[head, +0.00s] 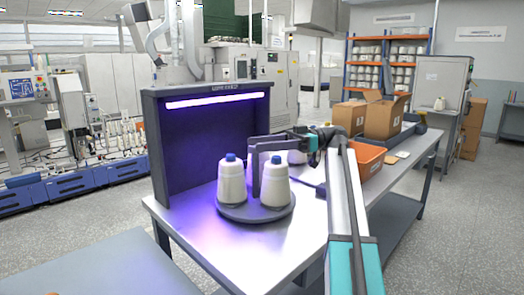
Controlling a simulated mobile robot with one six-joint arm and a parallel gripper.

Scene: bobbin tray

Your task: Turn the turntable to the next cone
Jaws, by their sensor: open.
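The turntable (256,216) is a round grey disc on the metal bench, in front of the purple-lit booth. White yarn cones with blue tips stand upright on it: a front left cone (231,187), a front right cone (275,188), and others partly hidden behind. My gripper (256,184) reaches in from the right above the turntable. A dark finger points down between the two front cones, close to the right one. It is open and holds nothing that I can see. Whether it touches a cone, I cannot tell.
The booth (207,140) has a dark back panel and a lit lamp bar (217,100). An orange bin (368,158) and open cardboard boxes (384,115) stand farther right along the bench (215,252). The bench front left of the turntable is clear.

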